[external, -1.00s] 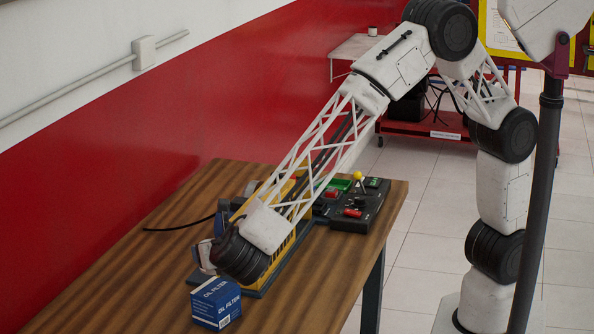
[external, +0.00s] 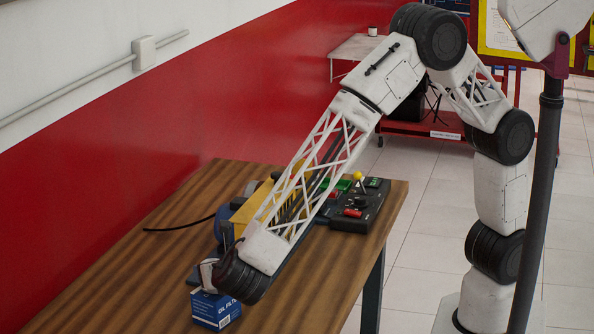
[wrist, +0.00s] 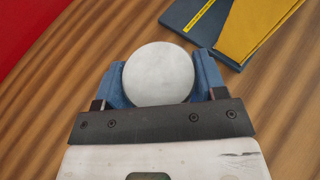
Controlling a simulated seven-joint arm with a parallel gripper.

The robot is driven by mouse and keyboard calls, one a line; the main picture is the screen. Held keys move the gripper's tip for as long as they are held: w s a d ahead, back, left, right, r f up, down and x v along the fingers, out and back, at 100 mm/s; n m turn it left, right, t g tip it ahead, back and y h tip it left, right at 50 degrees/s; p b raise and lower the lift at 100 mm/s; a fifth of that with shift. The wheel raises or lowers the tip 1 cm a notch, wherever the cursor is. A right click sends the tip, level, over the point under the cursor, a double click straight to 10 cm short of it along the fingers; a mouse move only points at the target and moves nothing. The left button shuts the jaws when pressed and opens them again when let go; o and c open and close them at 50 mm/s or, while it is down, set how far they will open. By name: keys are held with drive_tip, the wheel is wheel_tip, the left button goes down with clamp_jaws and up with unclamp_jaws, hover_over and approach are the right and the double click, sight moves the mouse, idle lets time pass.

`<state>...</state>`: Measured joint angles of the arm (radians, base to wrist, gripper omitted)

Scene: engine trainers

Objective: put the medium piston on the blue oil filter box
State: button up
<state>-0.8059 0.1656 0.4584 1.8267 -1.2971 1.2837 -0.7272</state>
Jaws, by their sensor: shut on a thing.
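The medium piston shows its round pale metal top (wrist: 159,73) in the wrist view. My gripper (wrist: 160,80) is shut on it, with a blue finger on each side. In the external view, the piston (external: 208,276) shows as a pale shape at the end of my arm, directly above the blue oil filter box (external: 215,310). The box stands near the front of the table, its upper part partly covered by the piston and my wrist. I cannot tell whether the piston touches the box. The box is not visible in the wrist view.
A yellow engine trainer (external: 254,207) on a dark base stands behind my forearm. It also shows at the upper right of the wrist view (wrist: 250,25). A black control panel (external: 360,209) with a yellow-knobbed lever is farther back.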

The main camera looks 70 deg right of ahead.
idle(0.3)
drive_tip(key=o, duration=1.1)
drive_tip(key=shift+f, duration=0.1)
drive_tip(key=shift+s+a+r, duration=0.1)
drive_tip(key=shift+r, duration=0.1)
drive_tip(key=v, duration=1.1)
drive_tip(key=shift+s+a, duration=0.25)
drive_tip(key=shift+a, duration=0.05)
